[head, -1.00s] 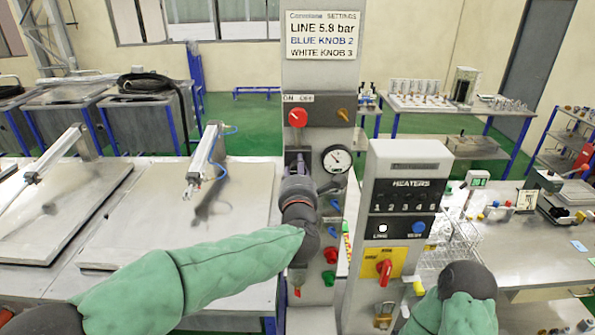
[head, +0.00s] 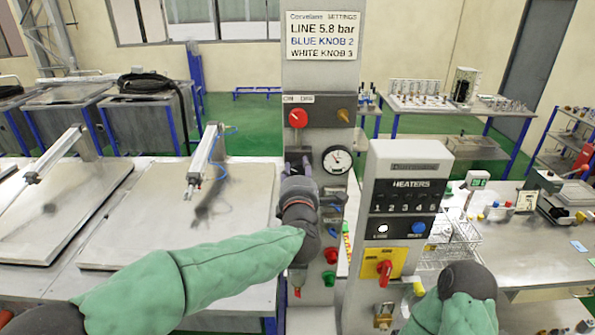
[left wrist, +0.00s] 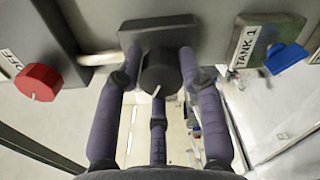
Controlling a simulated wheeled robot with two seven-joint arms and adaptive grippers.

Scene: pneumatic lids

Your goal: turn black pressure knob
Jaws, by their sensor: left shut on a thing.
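The black pressure knob (left wrist: 161,72) sits on a dark square plate in the left wrist view, with a pale mark on its face. My left gripper (head: 299,180) is at the grey control column (head: 313,250). In the left wrist view its purple fingers (left wrist: 160,85) are closed around the knob, on both sides and from below. In the head view the gripper and wrist hide the knob. The round pressure gauge (head: 337,159) is just right of the gripper; its needle is too small to read surely. My right gripper is not in view.
A sign (head: 320,35) above reads LINE 5.8 bar, BLUE KNOB 2, WHITE KNOB 3. A red knob (head: 298,118) and a brass part sit above the gripper. The heaters box (head: 407,185) stands close on the right. Green and red buttons are below.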

